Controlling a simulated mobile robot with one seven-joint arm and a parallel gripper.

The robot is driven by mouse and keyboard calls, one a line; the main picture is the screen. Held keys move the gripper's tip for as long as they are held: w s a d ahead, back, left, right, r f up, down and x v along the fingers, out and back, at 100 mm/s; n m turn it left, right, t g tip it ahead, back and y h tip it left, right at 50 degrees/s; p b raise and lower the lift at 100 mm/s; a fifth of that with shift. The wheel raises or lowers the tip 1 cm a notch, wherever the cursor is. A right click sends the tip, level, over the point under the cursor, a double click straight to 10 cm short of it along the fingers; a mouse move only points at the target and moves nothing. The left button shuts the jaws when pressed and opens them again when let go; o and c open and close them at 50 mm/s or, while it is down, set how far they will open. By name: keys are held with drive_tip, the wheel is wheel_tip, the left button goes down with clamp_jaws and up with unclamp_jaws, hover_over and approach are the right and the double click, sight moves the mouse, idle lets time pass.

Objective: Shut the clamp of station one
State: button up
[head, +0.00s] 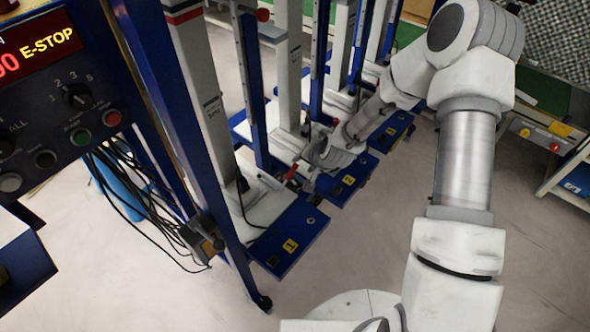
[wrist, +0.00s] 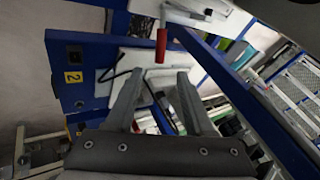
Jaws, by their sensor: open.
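Station one (head: 290,246) is the nearest stand in the head view, with a blue base, a white plate and a tall grey column. A red clamp handle (head: 291,172) stands just left of my gripper (head: 310,168). The red handle (wrist: 161,45) also shows in the wrist view, beyond the fingertips of my gripper (wrist: 161,75) and apart from them. My gripper is open and empty. A blue base tagged 2 (wrist: 73,77) lies left of that handle in the wrist view. I cannot tell for sure which station the handle belongs to.
Station two (head: 348,180) stands behind station one, with further stands in a row behind it. A control panel with E-STOP lettering (head: 50,42) is at upper left, with loose black cables (head: 150,210) below. A bench (head: 565,150) is at right. The floor between is clear.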

sight(295, 167)
drive_tip(key=b+x, duration=0.2)
drive_tip(key=x, duration=0.8)
drive_tip(key=shift+w+a+f+b, duration=0.15)
drive_tip(key=shift+w+f+b, duration=0.1)
drive_tip(key=shift+f+b, duration=0.05)
clamp_jaws()
idle(0.9)
